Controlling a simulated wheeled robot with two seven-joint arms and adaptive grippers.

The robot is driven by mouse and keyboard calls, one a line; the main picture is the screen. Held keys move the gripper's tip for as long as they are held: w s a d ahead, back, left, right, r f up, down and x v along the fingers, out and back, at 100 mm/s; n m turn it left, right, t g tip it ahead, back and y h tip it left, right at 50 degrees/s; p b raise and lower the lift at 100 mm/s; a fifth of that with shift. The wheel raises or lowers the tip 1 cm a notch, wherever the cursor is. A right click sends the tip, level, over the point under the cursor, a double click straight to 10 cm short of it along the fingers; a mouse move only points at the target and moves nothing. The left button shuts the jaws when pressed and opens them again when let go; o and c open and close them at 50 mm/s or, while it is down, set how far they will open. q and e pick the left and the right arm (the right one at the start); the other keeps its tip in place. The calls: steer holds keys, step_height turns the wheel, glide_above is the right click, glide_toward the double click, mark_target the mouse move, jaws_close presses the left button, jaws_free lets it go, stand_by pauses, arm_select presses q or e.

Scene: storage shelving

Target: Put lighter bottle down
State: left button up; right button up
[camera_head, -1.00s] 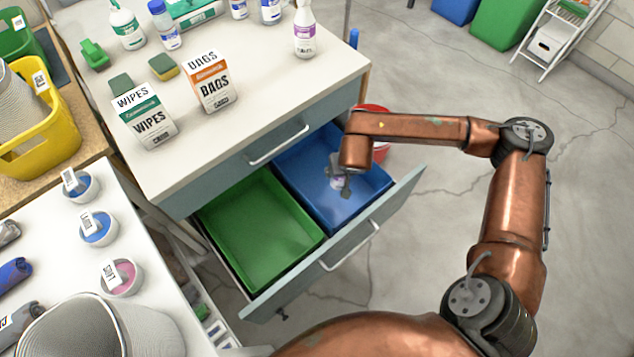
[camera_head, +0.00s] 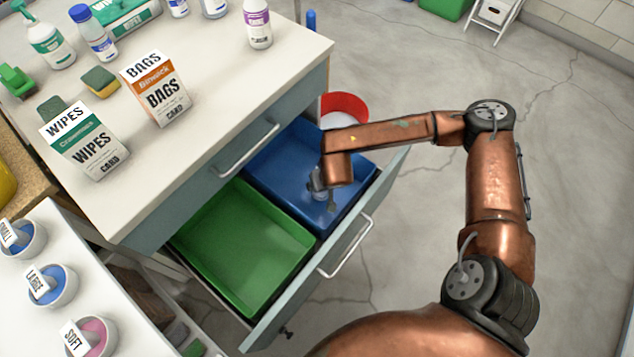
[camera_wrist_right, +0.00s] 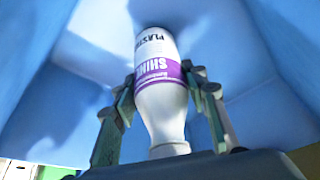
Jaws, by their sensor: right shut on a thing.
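My right gripper (camera_head: 324,193) is down inside the blue bin (camera_head: 268,158) of the open drawer, partly hidden behind my wrist in the head view. In the right wrist view my right gripper (camera_wrist_right: 158,80) has its two fingers on either side of a white bottle (camera_wrist_right: 162,106) with a purple "SHINE" band, shut on it. The blue bin walls surround the bottle in that view. I cannot tell whether the bottle touches the bin floor. In the head view the bottle is not clearly visible. My left gripper is out of view.
An empty green bin (camera_head: 238,245) sits beside the blue bin in the drawer. The countertop (camera_head: 220,95) above holds a wipes box (camera_head: 85,145), a bags box (camera_head: 155,90), sponges and several bottles. A red bucket (camera_head: 345,105) stands behind the drawer.

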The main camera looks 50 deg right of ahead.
stand_by(0.3)
steer(key=shift+f, duration=0.15)
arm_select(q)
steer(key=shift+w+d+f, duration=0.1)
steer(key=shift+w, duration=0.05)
arm_select(e)
steer(key=o, duration=1)
steer(key=shift+r, duration=0.5)
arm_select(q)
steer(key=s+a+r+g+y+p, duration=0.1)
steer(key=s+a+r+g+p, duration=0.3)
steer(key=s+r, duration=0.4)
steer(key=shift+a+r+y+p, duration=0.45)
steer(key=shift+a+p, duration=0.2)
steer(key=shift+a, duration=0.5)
arm_select(e)
steer(key=v, duration=1.1)
steer(key=shift+s+r, duration=0.15)
steer(key=shift+s, duration=0.1)
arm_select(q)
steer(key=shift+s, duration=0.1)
arm_select(e)
steer(key=shift+a, duration=0.1)
